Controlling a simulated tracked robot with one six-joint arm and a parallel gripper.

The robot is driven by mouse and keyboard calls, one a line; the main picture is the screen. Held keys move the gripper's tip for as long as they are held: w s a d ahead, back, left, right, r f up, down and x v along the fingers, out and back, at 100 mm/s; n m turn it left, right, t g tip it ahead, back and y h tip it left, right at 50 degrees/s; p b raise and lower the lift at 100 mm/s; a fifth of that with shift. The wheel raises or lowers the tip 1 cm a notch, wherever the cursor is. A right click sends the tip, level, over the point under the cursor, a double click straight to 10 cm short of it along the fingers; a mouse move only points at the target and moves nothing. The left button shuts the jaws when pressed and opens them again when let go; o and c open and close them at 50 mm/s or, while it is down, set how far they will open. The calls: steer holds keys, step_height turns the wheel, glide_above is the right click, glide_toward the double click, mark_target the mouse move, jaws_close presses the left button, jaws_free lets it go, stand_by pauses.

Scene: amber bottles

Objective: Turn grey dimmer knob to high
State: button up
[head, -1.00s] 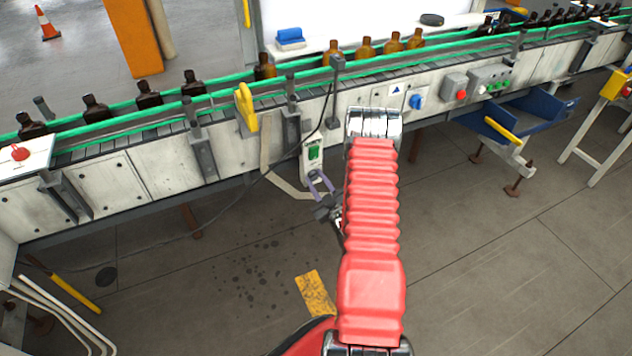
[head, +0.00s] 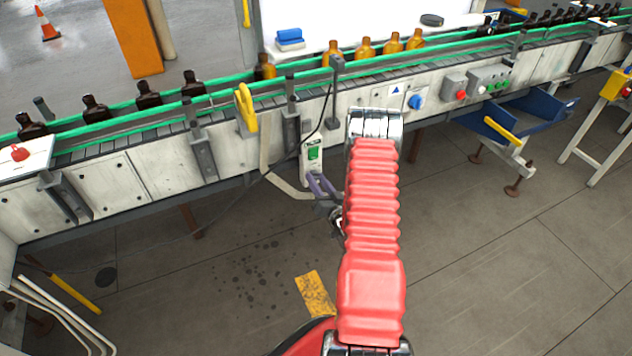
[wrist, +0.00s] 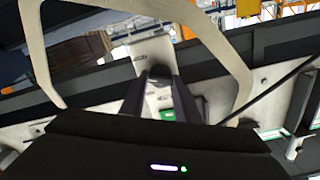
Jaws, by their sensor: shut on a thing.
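The white dimmer box (head: 307,167) with a green switch (head: 314,153) hangs on the front of the conveyor. The wrist view also shows the box (wrist: 150,48) and its green switch (wrist: 190,108). The grey dimmer knob (wrist: 160,73) is on the box, between my fingertips and partly hidden by them. My gripper (head: 317,179) reaches the lower part of the box, and its two dark fingers (wrist: 160,80) are shut on the knob. The knob's pointer and setting cannot be made out.
The conveyor (head: 120,165) with green rails carries several amber bottles (head: 363,47). A blue knob (head: 417,102) and a control box with buttons (head: 490,78) are to the right. A blue tray (head: 540,112) juts out below. A black cable runs beside the dimmer box.

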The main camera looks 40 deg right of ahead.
steer(key=shift+w+a+f+m, duration=0.1)
steer(key=shift+m, duration=0.5)
steer(key=o, duration=1)
steer(key=v, duration=1.3)
steer(key=shift+s, duration=0.4)
